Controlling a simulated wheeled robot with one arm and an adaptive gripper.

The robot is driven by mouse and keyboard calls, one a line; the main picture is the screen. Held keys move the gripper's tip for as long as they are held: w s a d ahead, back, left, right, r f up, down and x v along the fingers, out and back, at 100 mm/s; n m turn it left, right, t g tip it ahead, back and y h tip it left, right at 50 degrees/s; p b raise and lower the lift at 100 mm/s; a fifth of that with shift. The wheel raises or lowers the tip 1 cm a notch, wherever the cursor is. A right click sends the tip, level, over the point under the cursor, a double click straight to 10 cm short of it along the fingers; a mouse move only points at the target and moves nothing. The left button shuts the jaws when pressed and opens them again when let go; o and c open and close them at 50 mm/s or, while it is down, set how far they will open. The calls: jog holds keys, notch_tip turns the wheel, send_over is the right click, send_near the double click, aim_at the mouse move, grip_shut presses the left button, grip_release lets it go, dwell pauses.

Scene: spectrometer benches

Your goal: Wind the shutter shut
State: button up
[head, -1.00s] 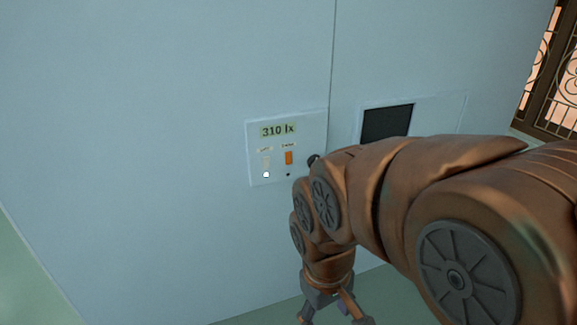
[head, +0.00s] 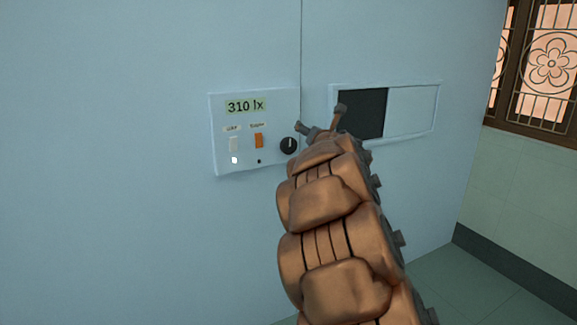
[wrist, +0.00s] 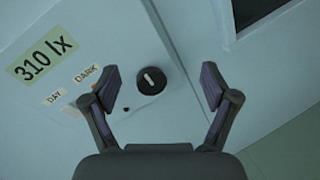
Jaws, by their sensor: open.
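A black round knob (head: 288,146) with a white pointer line sits at the right of a white control panel (head: 222,118) on the wall. In the wrist view the knob (wrist: 152,80) lies between my open fingers, apart from both. My gripper (head: 320,118) is open and empty; it also shows in the wrist view (wrist: 160,88). Right of the panel is a framed wall window, its left part a dark opening (head: 362,114) and its right part a pale panel (head: 411,108). I cannot tell which part is the shutter.
The panel's display (head: 245,106) reads 310 lx. A grilled window (head: 550,60) is at the right. The floor at lower right is clear.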

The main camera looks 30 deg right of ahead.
aim_at(290, 145)
jog(key=w+a+f+n+t+y+b, duration=0.25)
jog(key=w+f+n+y, duration=0.2)
jog(key=f+n, duration=0.3)
jog(key=shift+n+g+y, duration=0.25)
jog(key=shift+n+g, duration=0.1)
jog(key=shift+w+d+r, duration=0.1)
jog(key=shift+w+d, duration=0.1)
jog(key=shift+w, duration=1)
jog(key=shift+w+d+r, duration=0.1)
jog(key=shift+w+d, duration=0.15)
jog(key=shift+w, duration=0.95)
jog(key=shift+w+d+r, duration=0.1)
jog(key=shift+w+d, duration=0.1)
jog(key=shift+w, duration=1)
jog(key=shift+c, duration=0.3)
jog(key=c, duration=1.1)
